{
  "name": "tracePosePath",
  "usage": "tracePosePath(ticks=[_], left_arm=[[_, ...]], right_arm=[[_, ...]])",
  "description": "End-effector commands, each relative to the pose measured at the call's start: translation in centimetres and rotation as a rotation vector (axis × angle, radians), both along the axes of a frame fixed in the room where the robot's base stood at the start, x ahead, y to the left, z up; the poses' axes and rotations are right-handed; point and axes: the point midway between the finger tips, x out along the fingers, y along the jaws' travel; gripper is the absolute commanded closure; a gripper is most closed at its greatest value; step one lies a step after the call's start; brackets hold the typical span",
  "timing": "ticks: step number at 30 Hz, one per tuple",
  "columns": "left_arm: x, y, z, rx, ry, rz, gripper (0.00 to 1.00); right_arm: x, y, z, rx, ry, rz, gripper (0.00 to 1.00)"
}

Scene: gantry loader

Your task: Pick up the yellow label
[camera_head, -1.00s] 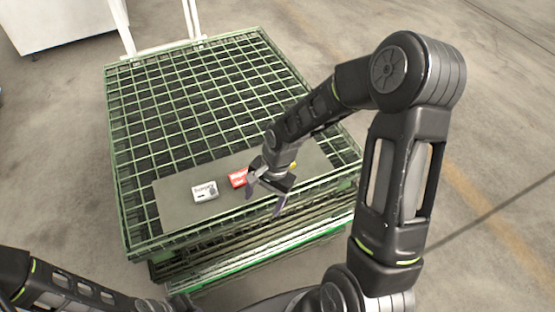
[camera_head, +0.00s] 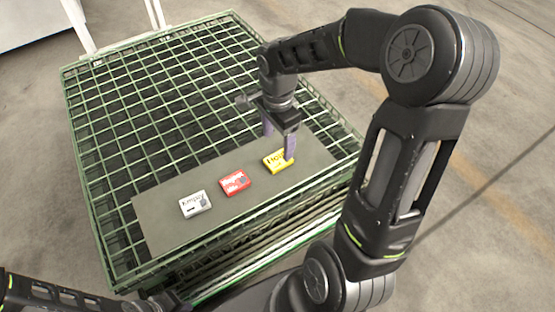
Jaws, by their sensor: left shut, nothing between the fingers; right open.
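The yellow label (camera_head: 276,163) lies flat on a grey board, at the right end of a row of three labels. My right gripper (camera_head: 279,138) is open and points down at the yellow label. One finger overlaps the label's right side in the picture, and the other is behind it to the left. Whether a finger touches the label I cannot tell. Nothing is between the fingers. My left gripper (camera_head: 172,301) is shut and empty at the bottom edge, partly cut off.
A red label (camera_head: 234,182) and a white label (camera_head: 194,204) lie left of the yellow one. The grey board (camera_head: 155,222) rests on a green wire-mesh crate (camera_head: 92,175). White posts (camera_head: 80,28) stand behind the crate. Open floor is on the right.

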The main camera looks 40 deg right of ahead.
Motion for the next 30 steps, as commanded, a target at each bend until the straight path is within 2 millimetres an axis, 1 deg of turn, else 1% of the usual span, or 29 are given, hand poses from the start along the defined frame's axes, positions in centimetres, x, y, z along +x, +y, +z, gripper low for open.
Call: tracePosePath(ticks=[1,4,13,15,17,24,27,30], left_arm=[[0.0,0.0,-0.1,0.0,0.0,0.0,1.0],[0.0,0.0,-0.2,0.0,0.0,0.0,1.0],[0.0,0.0,-0.2,0.0,0.0,0.0,1.0],[0.0,0.0,-0.2,0.0,0.0,0.0,1.0],[0.0,0.0,-0.2,0.0,0.0,0.0,1.0],[0.0,0.0,-0.4,0.0,0.0,0.0,1.0],[0.0,0.0,-0.4,0.0,0.0,0.0,1.0],[0.0,0.0,-0.4,0.0,0.0,0.0,1.0]], right_arm=[[-0.1,0.0,-0.7,0.001,0.004,0.001,0.29],[-0.1,0.1,-1.6,0.002,0.003,0.001,0.29],[0.0,0.0,-1.8,0.001,0.001,0.001,0.29],[0.0,0.0,-2.1,0.002,0.001,0.001,0.29],[-0.1,0.0,-2.6,0.002,0.003,0.001,0.29],[-0.2,0.0,-6.1,0.003,0.004,0.001,0.29],[-0.1,0.0,-6.9,0.002,0.003,0.001,0.29],[-0.1,0.0,-7.0,0.001,0.0,0.001,0.29]])
